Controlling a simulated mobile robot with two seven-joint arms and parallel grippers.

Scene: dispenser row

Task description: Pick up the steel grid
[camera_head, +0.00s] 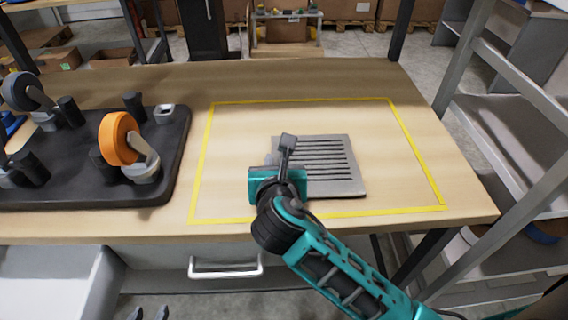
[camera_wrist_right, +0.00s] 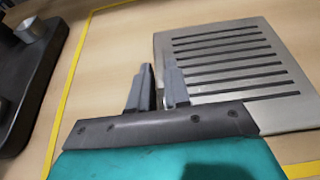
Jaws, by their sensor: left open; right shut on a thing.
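The steel grid (camera_head: 345,172) is a flat grey plate with several dark parallel slots. It lies on the wooden table inside a yellow outline, and I cannot tell whether any edge is raised. It also fills the upper right of the right wrist view (camera_wrist_right: 272,97). My right gripper (camera_head: 287,142) is at the grid's left edge, shut on it; its fingers (camera_wrist_right: 158,88) show there in the right wrist view, their grip partly hidden by the gripper body. My left gripper (camera_head: 148,313) shows only as two separate dark fingertips at the bottom left, open and empty, in front of the table.
A black tray (camera_head: 75,190) with caster wheels, including an orange one (camera_head: 118,138), and black pegs stands left of the yellow outline (camera_head: 203,150). A grey metal shelf rack (camera_head: 520,130) stands close to the table's right side. The outlined area around the grid is clear.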

